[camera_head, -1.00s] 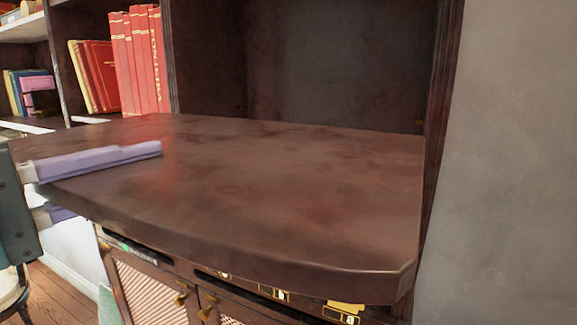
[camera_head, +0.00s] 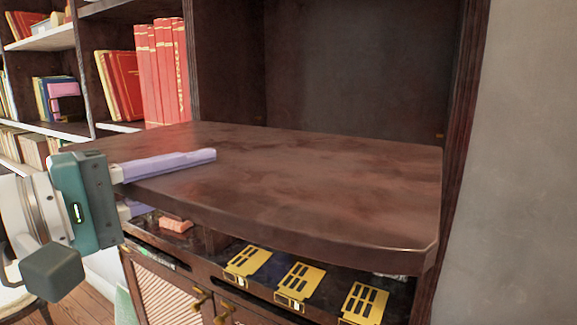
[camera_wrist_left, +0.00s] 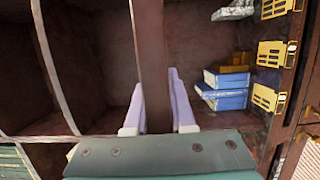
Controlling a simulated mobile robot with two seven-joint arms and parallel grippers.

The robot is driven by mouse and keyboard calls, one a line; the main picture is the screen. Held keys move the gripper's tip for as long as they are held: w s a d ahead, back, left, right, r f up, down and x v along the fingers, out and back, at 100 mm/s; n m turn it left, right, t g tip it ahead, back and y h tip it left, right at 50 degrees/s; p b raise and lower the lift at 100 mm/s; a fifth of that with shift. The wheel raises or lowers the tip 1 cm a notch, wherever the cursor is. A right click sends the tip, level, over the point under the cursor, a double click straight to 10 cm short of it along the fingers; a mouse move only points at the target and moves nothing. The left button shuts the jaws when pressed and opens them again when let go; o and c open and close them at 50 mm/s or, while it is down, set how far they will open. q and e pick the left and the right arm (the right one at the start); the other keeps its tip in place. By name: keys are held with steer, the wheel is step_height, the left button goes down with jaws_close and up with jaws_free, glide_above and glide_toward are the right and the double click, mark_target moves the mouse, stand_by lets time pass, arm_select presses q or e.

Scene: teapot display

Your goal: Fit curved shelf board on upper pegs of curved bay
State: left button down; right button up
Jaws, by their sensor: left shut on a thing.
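The curved shelf board (camera_head: 310,180) is dark brown with a rounded front edge. It lies about level across the front of the dark curved bay (camera_head: 350,70), its rear part reaching into the opening. My left gripper (camera_head: 168,185) is shut on the board's left end, one lilac finger above it and one below. In the left wrist view the board (camera_wrist_left: 153,60) shows edge-on between the two fingers (camera_wrist_left: 158,112). Small marks on the bay's back may be pegs, but they are too small to tell. My right gripper is not in view.
Blue boxes (camera_wrist_left: 225,90) show in the left wrist view. Red books (camera_head: 160,70) stand left of the bay. A grey wall (camera_head: 520,160) borders the right side.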

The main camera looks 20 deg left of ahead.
mark_target(265, 138)
arm_select(q)
steer(key=shift+w+r, duration=0.2)
steer(key=shift+w, duration=0.5)
stand_by(1.2)
steer(key=shift+a+x, duration=0.15)
steer(key=shift+x, duration=0.55)
steer(key=shift+a+x, duration=0.15)
steer(key=shift+x, duration=0.55)
steer(key=shift+w+d, duration=0.1)
steer(key=shift+w, duration=1.5)
steer(key=shift+w+d+b, duration=0.1)
steer(key=shift+w+b, duration=0.2)
steer(key=shift+w, duration=1.15)
steer(key=shift+w+d+b, duration=0.15)
steer(key=shift+w+b, duration=0.7)
steer(key=shift+w, duration=1.2)
